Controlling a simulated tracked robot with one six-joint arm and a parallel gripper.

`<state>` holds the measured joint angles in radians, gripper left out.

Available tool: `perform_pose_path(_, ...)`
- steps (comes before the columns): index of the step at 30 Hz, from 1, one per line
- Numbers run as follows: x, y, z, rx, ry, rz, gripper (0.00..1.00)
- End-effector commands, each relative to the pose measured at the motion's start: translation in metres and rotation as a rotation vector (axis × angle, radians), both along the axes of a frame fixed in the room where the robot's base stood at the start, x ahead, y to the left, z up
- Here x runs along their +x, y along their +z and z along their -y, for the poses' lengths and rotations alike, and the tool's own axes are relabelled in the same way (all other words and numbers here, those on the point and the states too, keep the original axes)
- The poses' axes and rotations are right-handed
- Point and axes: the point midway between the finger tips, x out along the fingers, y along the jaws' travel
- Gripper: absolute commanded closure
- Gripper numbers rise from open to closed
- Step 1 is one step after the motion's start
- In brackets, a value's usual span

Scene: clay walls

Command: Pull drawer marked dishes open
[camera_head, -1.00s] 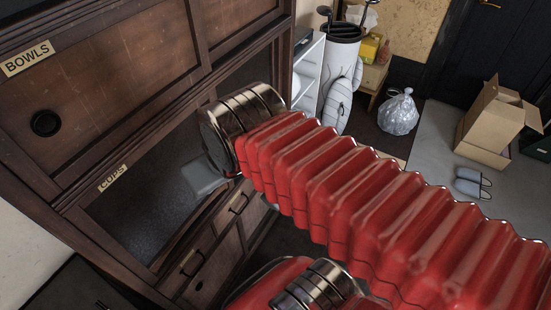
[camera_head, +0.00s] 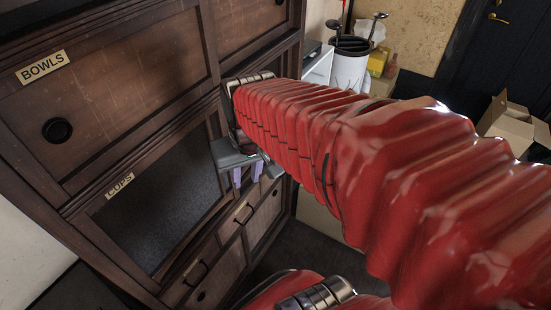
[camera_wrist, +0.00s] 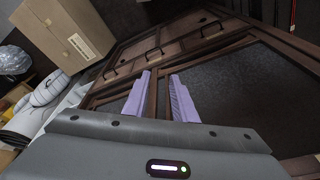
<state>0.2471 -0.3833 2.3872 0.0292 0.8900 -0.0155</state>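The dark wooden cabinet (camera_head: 120,85) fills the left of the head view. Small drawers with dark handles sit low on it, such as one drawer (camera_head: 240,222) below and left of my gripper. No label reading dishes is legible. My gripper (camera_head: 247,180) has two lilac fingers, apart and empty, in front of the cabinet's lower part. In the wrist view my gripper (camera_wrist: 160,75) points at the cabinet front, with a row of drawer handles (camera_wrist: 154,52) beyond the fingertips. The fingers touch no handle that I can see.
Labels for bowls (camera_head: 43,67) and cups (camera_head: 120,185) mark the upper compartments. A dark panel (camera_head: 165,200) lies under the cups label. A cardboard box (camera_head: 515,125) stands far right. A white bin (camera_head: 350,65) stands behind my arm.

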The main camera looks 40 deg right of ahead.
Motion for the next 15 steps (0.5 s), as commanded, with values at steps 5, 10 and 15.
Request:
perform_pose_path(5, 0.018, -0.020, 0.026, 0.031, -0.083, -0.060, 0.75)
perform_pose_path(10, 0.035, -0.040, 0.052, 0.061, -0.162, -0.104, 0.75)
perform_pose_path(15, 0.052, -0.062, 0.080, 0.095, -0.243, -0.141, 0.75)
